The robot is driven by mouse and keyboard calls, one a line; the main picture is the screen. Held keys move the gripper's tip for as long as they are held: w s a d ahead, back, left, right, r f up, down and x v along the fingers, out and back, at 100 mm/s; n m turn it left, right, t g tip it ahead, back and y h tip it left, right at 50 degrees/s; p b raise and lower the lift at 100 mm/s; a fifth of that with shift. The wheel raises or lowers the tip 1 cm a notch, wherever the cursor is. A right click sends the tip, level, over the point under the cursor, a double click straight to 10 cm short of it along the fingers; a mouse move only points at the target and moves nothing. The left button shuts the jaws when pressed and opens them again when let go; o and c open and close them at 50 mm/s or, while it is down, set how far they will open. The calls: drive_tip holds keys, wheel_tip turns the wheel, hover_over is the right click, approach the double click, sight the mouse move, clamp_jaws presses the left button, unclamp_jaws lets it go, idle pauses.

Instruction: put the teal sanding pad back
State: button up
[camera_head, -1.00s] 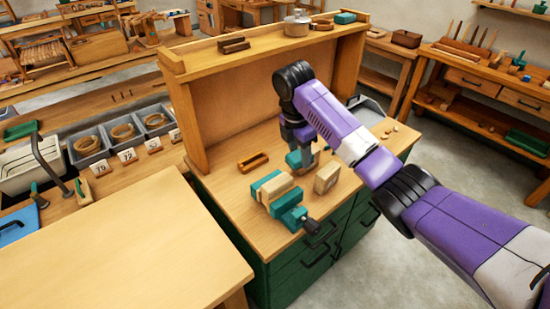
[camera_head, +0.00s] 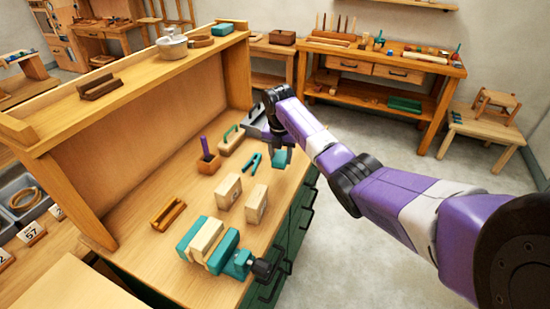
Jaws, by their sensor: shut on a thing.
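My gripper (camera_head: 279,143) is shut on the teal sanding pad (camera_head: 281,160), a small teal block that hangs below the jaws. It is over the far right part of the bench top (camera_head: 140,255), close to the bench edge; I cannot tell its exact height. My wrist hides the jaws and part of the pad. An empty-looking dark wooden tray (camera_head: 100,87) is on the shelf's left part, and a brown wooden tray (camera_head: 168,214) lies on the bench.
A teal and wood vise (camera_head: 214,246) sits at the bench's front edge. Two pale wooden blocks (camera_head: 228,191), teal pliers (camera_head: 251,163), a purple-handled tool in a small box (camera_head: 207,157) and a wooden float (camera_head: 231,140) stand nearby. A grey pan (camera_head: 257,121) is beyond.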

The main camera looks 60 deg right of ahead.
drive_tip(key=b, duration=0.4)
hover_over(280, 176)
drive_tip(key=shift+s+a+f, duration=0.1)
drive_tip(key=shift+a+f, duration=0.05)
drive_tip(key=shift+f, duration=2.15)
drive_tip(key=shift+f+b, duration=0.55)
drive_tip(key=shift+f, duration=0.3)
drive_tip(key=shift+f, duration=0.3)
drive_tip(key=o, duration=1.9)
drive_tip(key=shift+c, duration=0.2)
drive_tip(key=shift+r, duration=0.15)
drive_tip(key=shift+r+p, duration=3.4)
